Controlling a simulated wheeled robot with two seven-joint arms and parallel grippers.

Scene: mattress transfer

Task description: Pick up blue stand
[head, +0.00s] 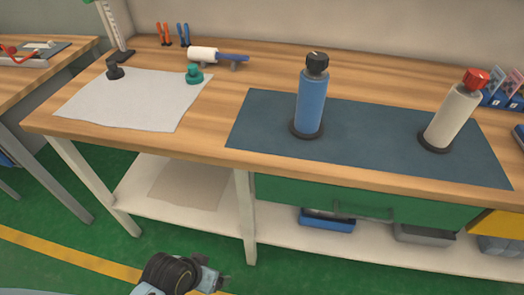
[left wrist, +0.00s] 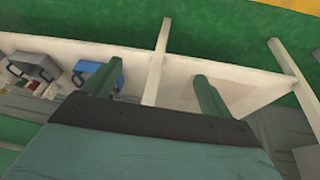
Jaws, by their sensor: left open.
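A blue cylinder (head: 311,104) with a black knob on top stands upright on a round black base, on the dark mat (head: 262,120) on the workbench. A cream cylinder (head: 454,117) with a red cap leans to the right on a black base farther right on the same mat. My left gripper (head: 219,278) is low in front of the bench, below the tabletop and well away from the blue cylinder. In the left wrist view its two fingers (left wrist: 155,73) are spread and empty, over the lower shelf. My right gripper is not in view.
A white sheet (head: 130,98) lies on the left of the bench with a black and a teal knob at its far edge. Behind are a white roll (head: 203,55) and pliers. A green drawer (head: 362,208) and lower shelf (head: 290,232) lie below.

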